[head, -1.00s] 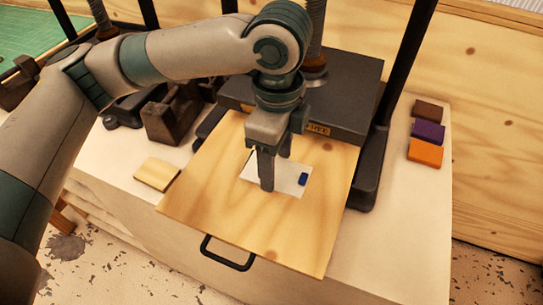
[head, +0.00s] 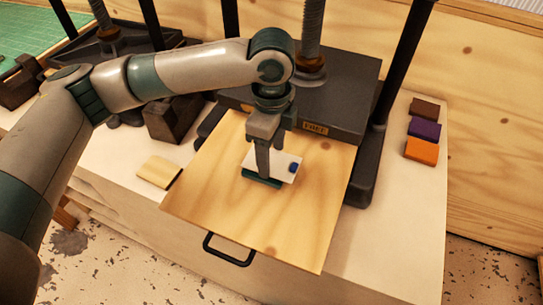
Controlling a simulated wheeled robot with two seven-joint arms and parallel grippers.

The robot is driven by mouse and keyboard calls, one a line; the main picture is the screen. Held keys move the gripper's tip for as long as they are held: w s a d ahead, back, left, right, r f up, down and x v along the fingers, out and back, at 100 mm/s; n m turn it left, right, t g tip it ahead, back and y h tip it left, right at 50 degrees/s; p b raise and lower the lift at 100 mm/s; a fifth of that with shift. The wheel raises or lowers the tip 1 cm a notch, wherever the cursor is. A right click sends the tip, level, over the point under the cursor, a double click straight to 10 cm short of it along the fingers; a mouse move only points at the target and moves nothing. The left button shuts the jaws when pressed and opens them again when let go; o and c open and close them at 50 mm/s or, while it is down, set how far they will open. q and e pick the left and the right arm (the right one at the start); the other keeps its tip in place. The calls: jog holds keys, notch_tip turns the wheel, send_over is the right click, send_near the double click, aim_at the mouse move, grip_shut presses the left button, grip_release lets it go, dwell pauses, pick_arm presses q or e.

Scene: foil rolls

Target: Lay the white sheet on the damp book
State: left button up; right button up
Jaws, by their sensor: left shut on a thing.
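The white sheet (head: 284,164) is over the wooden board, with a small blue mark (head: 293,168) near its right end. A dark teal edge (head: 262,183), seemingly the book's, shows below the sheet's near side; the sheet hides the rest. My left gripper (head: 264,170) points down from above and is shut on the sheet near its left part. I cannot tell whether the sheet touches the book. My right gripper is out of view.
The pale board (head: 225,215) juts from under a black press plate (head: 345,105) and has a black handle (head: 228,250) at its front. A light wooden block (head: 160,171) lies left. Brown, purple and orange blocks (head: 421,149) lie right. Black posts flank the press.

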aim_at(272, 162)
pick_arm(q)
jog(key=shift+f+p, duration=0.35)
jog(key=shift+f, duration=0.9)
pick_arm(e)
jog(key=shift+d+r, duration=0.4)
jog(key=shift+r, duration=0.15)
pick_arm(q)
jog(key=o, duration=1)
jog(key=shift+f, duration=0.15)
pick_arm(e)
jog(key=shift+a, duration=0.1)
pick_arm(q)
jog(key=shift+r, duration=0.5)
jog(key=shift+r+b, duration=1.8)
jog(key=shift+r, duration=3.9)
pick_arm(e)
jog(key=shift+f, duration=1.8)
